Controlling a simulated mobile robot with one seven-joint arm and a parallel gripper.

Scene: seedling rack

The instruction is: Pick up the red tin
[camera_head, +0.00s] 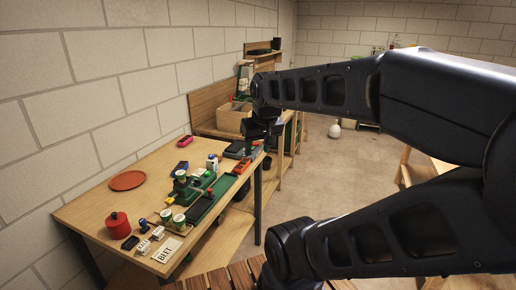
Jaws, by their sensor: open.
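The red tin (118,226) stands upright at the near left end of the wooden table (92,206), with a lid and a small knob on top. My gripper (258,147) hangs at the end of my arm over the far right end of the table, well apart from the tin. Its jaws are open; they look small and dark here, and nothing shows between them. Nothing covers the tin in this view.
Beside the tin lie a small black item (130,243), several small pots and a card reading BEET (167,250). A terracotta saucer (127,180) lies behind it. A green tray (213,199) and an orange item (242,166) line the right edge. Bare tabletop surrounds the saucer.

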